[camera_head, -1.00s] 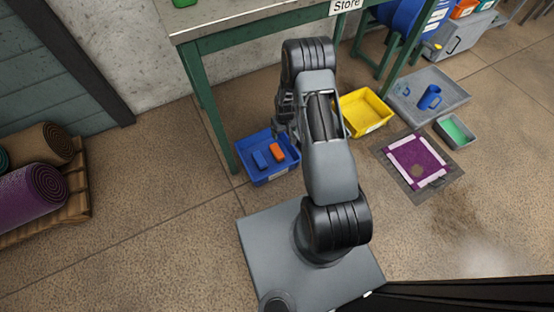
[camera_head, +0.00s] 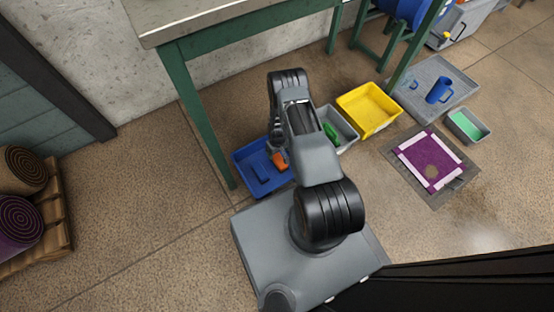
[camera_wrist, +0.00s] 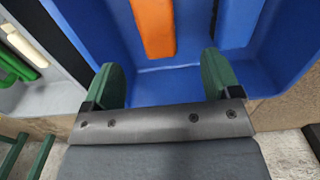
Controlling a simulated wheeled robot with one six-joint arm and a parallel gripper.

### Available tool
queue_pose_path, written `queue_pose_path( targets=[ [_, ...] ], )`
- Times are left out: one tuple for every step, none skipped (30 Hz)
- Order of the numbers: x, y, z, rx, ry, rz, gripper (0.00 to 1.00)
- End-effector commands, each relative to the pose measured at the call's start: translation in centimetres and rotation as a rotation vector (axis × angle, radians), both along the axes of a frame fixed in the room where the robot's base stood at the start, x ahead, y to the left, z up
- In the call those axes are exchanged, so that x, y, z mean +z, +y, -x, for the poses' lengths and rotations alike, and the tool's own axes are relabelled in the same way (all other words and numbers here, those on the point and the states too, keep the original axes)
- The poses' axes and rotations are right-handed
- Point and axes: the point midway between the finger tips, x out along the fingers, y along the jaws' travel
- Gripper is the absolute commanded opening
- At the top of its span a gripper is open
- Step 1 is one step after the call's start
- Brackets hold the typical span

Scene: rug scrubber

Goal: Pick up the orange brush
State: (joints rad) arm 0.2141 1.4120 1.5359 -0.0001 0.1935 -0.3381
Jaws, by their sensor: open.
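The orange brush (camera_head: 279,160) lies in the blue bin (camera_head: 240,158) on the floor, partly hidden by my arm in the head view. In the wrist view the orange brush (camera_wrist: 154,25) stands out against the blue bin floor, with its far end cut off by the top edge. My gripper (camera_wrist: 164,72) is open, with one green finger on each side and nothing between them. The brush's near end lies just beyond the fingertips, roughly midway between them. In the head view my gripper is over the bin, mostly hidden by my arm.
A blue brush (camera_head: 259,172) lies left of the orange one in the same bin. A grey bin (camera_head: 347,129) with green items and a yellow bin (camera_head: 368,107) stand to the right. A green table leg (camera_head: 195,115) rises close behind the blue bin.

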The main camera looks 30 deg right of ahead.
Motion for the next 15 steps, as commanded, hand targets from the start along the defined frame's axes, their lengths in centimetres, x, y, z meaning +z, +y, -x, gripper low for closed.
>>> queue_pose_path(
  targets=[
    [-1.6, -0.2, 0.2, -0.005, 0.002, -0.001, 0.83],
    [-2.1, -0.3, 0.1, -0.007, 0.001, 0.000, 0.83],
    [-2.8, -0.4, 0.2, -0.010, 0.002, -0.001, 0.83],
    [-3.3, -0.5, 0.2, -0.011, 0.002, -0.001, 0.83],
    [-3.7, -0.6, 0.2, -0.013, 0.001, 0.000, 0.83],
    [-4.3, -0.6, 0.2, -0.014, 0.001, 0.000, 0.83],
    [-4.7, -0.7, 0.2, -0.015, 0.001, 0.000, 0.83],
    [-5.0, -0.7, 0.2, -0.015, 0.001, 0.000, 0.83],
    [-5.3, -0.7, 0.1, -0.015, 0.000, 0.000, 0.83],
    [-5.6, -0.7, 0.1, -0.015, 0.000, 0.000, 0.83],
    [-5.8, -0.7, 0.2, -0.015, 0.001, 0.000, 0.83],
    [-5.9, -0.6, 0.2, -0.014, 0.001, 0.000, 0.83],
    [-6.0, -0.6, 0.2, -0.014, 0.001, 0.000, 0.83],
    [-6.1, -0.6, 0.1, -0.013, 0.001, 0.000, 0.83],
    [-6.1, -0.6, 0.1, -0.013, 0.000, 0.000, 0.83]
  ],
)
